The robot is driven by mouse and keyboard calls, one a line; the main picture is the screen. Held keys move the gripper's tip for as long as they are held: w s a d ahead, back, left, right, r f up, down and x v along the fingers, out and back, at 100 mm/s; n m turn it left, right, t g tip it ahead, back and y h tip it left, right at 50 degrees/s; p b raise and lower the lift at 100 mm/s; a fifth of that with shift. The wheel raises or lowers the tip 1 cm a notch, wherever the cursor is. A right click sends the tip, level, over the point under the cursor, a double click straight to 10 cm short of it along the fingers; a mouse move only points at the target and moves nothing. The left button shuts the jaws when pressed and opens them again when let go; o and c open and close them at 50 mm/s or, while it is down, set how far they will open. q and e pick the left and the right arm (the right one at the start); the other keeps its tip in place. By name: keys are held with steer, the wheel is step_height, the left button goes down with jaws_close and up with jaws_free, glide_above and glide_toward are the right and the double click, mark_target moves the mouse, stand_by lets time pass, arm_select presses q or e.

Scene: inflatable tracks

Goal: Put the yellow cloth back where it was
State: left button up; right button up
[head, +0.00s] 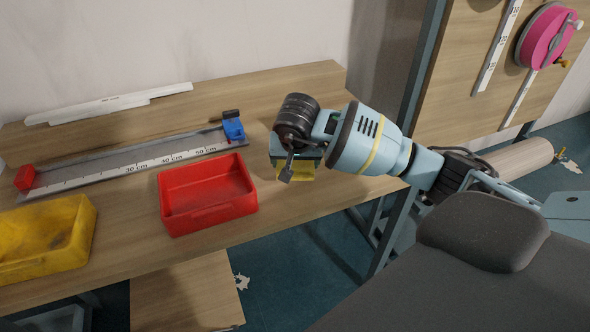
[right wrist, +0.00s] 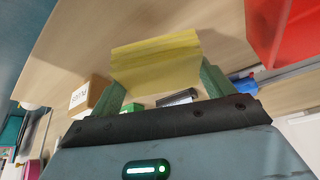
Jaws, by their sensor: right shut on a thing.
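The yellow cloth (right wrist: 158,64) is held by my right gripper (right wrist: 160,86), whose green fingers stand at either side of it in the right wrist view. In the head view the cloth (head: 298,173) shows just under the gripper, near the right end of the wooden table (head: 120,215). The arm hides part of it there, and I cannot tell whether it touches the tabletop. My left gripper is not in view.
A red bin (head: 207,192) stands left of the gripper, and a yellow bin (head: 45,238) stands at the far left. A ruler track (head: 130,164) lies behind them. A labelled brown box (right wrist: 90,94) shows in the right wrist view.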

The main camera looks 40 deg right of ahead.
mark_target(295, 165)
steer(key=shift+w+f, duration=0.2)
steer(key=shift+f, duration=1.55)
steer(key=shift+f, duration=0.2)
steer(key=o, duration=1.2)
steer(key=shift+o, duration=0.2)
steer(key=shift+r, duration=0.1)
steer(key=shift+r, duration=0.25)
steer(key=p+v, duration=0.1)
steer(key=v, duration=1)
steer(key=shift+r, duration=0.3)
steer(key=shift+s, duration=0.15)
